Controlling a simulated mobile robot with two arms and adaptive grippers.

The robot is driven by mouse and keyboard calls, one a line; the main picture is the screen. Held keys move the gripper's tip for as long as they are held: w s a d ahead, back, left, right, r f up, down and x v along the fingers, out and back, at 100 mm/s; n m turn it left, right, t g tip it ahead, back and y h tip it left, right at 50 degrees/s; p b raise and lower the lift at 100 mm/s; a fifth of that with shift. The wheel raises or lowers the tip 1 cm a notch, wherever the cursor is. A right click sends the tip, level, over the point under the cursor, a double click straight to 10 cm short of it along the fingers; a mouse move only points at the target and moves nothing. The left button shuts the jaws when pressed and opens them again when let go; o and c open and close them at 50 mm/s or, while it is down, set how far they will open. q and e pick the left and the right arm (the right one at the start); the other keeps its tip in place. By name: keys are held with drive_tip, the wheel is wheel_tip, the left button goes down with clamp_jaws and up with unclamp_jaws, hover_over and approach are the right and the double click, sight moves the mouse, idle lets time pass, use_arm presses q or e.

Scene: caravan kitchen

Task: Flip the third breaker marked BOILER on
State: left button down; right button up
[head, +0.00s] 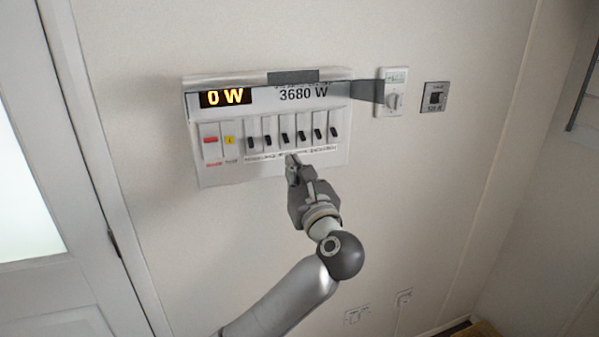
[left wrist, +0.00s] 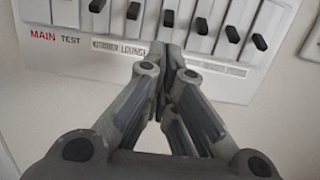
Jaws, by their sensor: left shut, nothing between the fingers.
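The white breaker panel (head: 222,174) is on the wall, with a row of several black breaker levers. The third breaker from the left (head: 285,139) has its lever low in its slot, like its neighbours. It also shows in the left wrist view (left wrist: 168,17), just above my fingertips. My left gripper (head: 291,158) is shut and empty, just below this lever; I cannot tell whether it touches the panel. In the left wrist view the closed fingers (left wrist: 168,52) hide the label under the third breaker. The labels to its left show, one reading LOUNGE. My right gripper is out of view.
The panel's display (head: 225,97) reads 0 W, beside a printed 3680 W. A red main switch (head: 210,140) and yellow test button (head: 230,140) sit left of the breakers. A door (head: 85,150) is left.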

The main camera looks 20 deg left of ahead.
sight(283, 149)
use_arm(q)
drive_tip(key=p+x, duration=0.1)
drive_tip(key=x, duration=0.3)
drive_tip(key=shift+r, duration=0.1)
drive_tip(key=shift+w+a, duration=0.15)
drive_tip(key=shift+w, duration=0.1)
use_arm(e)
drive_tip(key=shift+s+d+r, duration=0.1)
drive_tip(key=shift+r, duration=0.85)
use_arm(q)
drive_tip(key=shift+s, duration=0.1)
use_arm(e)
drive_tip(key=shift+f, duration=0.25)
